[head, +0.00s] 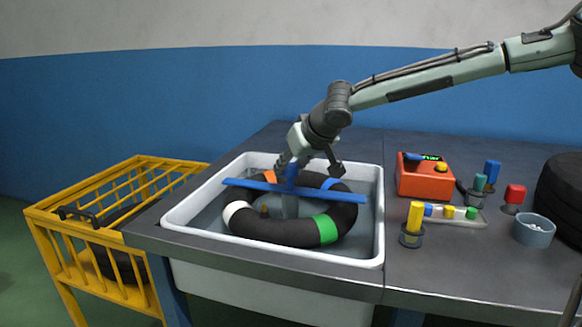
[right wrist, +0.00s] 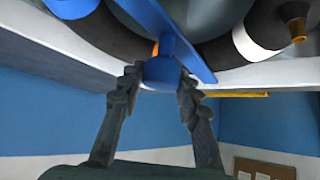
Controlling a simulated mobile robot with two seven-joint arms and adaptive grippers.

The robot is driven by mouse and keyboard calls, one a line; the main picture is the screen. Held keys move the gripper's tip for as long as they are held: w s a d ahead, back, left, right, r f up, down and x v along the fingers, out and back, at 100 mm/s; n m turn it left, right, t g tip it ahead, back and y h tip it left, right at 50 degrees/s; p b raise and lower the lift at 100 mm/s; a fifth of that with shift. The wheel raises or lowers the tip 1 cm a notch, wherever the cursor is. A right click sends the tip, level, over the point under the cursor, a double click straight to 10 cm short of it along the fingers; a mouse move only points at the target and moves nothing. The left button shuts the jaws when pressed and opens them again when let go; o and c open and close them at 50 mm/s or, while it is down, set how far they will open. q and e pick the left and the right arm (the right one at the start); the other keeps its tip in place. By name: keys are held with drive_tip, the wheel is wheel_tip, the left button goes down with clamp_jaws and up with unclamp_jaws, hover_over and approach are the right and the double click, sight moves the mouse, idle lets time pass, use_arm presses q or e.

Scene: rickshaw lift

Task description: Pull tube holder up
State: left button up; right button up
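The blue tube holder (head: 255,184) is a long bar with an upright knob at its middle, lying across the black inner tube (head: 275,232) in the white sink (head: 375,215). The tube has white, orange, blue and green bands. My right gripper (head: 310,163) is open above the bar, its fingers spread at the knob. In the right wrist view, the holder's blue knob (right wrist: 162,72) sits between the toothed fingertips (right wrist: 158,84), with a small gap visible on each side. My left gripper is not in view.
A yellow cage (head: 150,160) with a dark tire inside stands left of the table. Right of the sink are a red box (head: 425,178), a yellow-capped tube (head: 414,218), a grey cup (head: 534,230) and a big black tire (head: 565,200).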

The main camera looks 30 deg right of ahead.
drive_tip(key=o, duration=0.4)
drive_tip(key=shift+r, duration=0.4)
drive_tip(key=shift+o, duration=0.2)
drive_tip(key=shift+f, duration=0.15)
drive_tip(key=v, duration=1.2)
